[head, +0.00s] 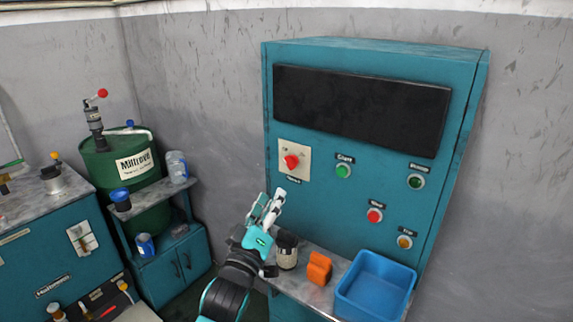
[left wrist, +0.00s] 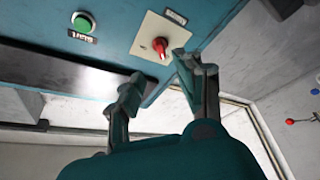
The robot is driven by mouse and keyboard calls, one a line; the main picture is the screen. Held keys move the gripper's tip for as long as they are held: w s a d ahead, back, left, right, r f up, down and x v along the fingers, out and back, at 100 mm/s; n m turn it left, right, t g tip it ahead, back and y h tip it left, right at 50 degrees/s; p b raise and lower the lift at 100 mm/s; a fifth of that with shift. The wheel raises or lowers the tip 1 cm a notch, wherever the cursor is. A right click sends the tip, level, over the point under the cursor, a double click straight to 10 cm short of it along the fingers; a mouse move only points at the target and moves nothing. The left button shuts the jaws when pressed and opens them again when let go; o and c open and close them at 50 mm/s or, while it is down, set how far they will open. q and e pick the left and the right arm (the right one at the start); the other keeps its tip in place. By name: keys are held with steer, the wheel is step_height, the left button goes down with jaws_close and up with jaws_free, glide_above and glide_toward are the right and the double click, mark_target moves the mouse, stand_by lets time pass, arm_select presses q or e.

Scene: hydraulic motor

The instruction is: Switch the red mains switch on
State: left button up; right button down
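The red mains switch (head: 291,161) is a red rotary knob on a pale square plate, at the left of the teal control cabinet's front. It also shows in the left wrist view (left wrist: 160,45), beyond my fingertips. Its on or off position is too small to read. My left gripper (head: 272,200) is below and slightly left of the switch, apart from it. In the left wrist view the two fingers (left wrist: 158,74) are spread with an empty gap between them, and the right-hand finger looks close to the plate's edge. My right gripper is not in view.
A green button (head: 343,171) sits right of the switch, with more buttons farther right. On the ledge below stand a dark-topped jar (head: 287,250), an orange object (head: 319,268) and a blue bin (head: 375,286). A green drum (head: 122,160) stands at the left.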

mark_target(288, 167)
arm_select(q)
steer(key=p+x, duration=0.1)
steer(key=x, duration=0.9)
steer(key=shift+w+p, duration=0.35)
steer(key=shift+p, duration=0.05)
jaws_close()
